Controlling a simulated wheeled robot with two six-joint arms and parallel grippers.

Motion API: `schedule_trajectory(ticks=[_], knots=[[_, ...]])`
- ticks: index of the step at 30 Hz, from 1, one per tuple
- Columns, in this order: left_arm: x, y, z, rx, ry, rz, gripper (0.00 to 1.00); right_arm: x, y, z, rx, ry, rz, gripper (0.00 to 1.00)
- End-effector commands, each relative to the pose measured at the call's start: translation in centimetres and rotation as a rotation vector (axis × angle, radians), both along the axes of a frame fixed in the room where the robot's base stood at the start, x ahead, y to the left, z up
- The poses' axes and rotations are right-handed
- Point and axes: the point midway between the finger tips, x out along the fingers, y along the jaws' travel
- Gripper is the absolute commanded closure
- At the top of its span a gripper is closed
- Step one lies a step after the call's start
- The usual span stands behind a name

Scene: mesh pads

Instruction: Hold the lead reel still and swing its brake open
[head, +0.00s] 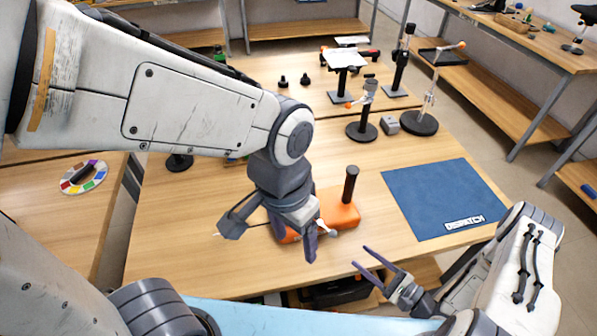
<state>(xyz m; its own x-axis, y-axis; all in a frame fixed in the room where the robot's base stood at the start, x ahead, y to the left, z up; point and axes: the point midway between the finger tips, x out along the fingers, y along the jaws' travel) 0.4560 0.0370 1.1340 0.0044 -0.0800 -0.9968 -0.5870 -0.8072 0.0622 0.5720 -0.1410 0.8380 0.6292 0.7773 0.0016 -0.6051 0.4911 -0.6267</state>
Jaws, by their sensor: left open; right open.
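The lead reel appears to be the orange body (343,213) on the wooden table, with a dark upright post (350,184) at its right end. A small pale lever-like part (326,229) sits at its near side; I cannot tell for sure if it is the brake or how far it is turned. My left gripper (271,238) is open, its fingers spread wide at the left end of the reel, covering part of it. I cannot tell whether it touches. My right gripper (362,260) is open and empty, near the table's front edge, apart from the reel.
A blue mat marked DISPATCH (440,195) lies on the right of the table (200,205). Black-based stands (362,130) and a small grey block (386,123) stand behind. The table between reel and mat is clear.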

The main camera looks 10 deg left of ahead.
Motion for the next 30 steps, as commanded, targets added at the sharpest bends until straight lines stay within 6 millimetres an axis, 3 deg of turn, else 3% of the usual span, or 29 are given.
schedule_trajectory(ticks=[9, 18, 24, 30], knots=[[13.3, -1.1, -2.8, 0.038, -0.001, 0.024, 0.31, 0.0, -0.1, 0.0, -0.002, -0.001, -0.002, 0.5], [24.6, 2.1, -9.3, 0.066, 0.003, 0.035, 0.31, 0.0, -0.2, 0.0, -0.003, 0.0, -0.004, 0.5], [28.4, 4.4, -12.9, 0.077, 0.006, 0.036, 0.31, 0.0, -0.2, 0.0, -0.002, -0.001, -0.005, 0.5], [29.5, 5.2, -14.6, 0.081, 0.007, 0.035, 0.31, 0.0, -0.2, 0.0, -0.002, -0.001, -0.005, 0.5]])
